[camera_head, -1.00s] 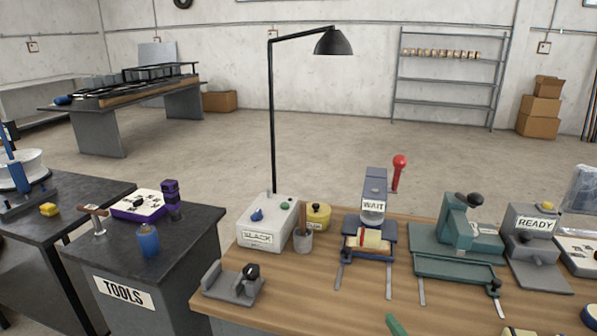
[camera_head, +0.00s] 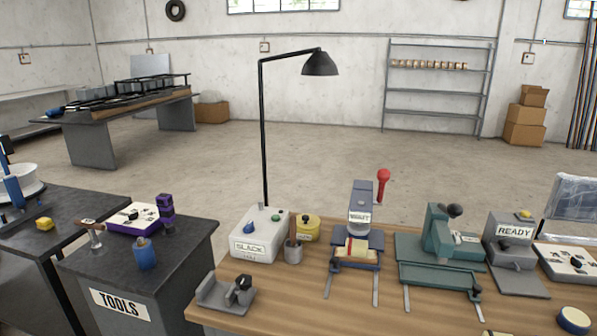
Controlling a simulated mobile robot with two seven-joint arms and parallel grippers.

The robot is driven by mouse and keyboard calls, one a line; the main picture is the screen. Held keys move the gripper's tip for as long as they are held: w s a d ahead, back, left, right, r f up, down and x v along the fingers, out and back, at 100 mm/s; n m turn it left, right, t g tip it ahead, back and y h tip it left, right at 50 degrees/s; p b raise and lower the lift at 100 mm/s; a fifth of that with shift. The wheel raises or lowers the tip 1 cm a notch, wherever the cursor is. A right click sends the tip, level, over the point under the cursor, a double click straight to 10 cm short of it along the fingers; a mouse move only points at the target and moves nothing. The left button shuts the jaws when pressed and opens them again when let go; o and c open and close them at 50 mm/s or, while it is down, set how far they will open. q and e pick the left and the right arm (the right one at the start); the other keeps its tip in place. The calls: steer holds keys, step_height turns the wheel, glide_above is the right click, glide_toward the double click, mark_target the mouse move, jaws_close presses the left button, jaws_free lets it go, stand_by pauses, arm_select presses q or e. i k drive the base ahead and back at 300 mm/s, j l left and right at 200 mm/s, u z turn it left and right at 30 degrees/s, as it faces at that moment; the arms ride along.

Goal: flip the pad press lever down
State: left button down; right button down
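A blue-grey press (camera_head: 360,215) stands on the wooden bench right of centre. I take it to be the pad press. Its lever has a red ball knob (camera_head: 383,175) and stands upright at the press's right side. The small white sign (camera_head: 359,217) on its front carries a word too blurred to read surely. A slide with a cream and red piece (camera_head: 356,249) sits at its foot, between two rails. Neither of my grippers shows in this view.
Left of the press stand a white SLACK box (camera_head: 260,236), a yellow tin (camera_head: 307,228) and a grey cup (camera_head: 293,252). A green press (camera_head: 440,245) and a READY station (camera_head: 515,240) stand to the right.

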mark_target(383, 174)
steer(key=u, duration=1.55)
steer(key=k+l, duration=0.9)
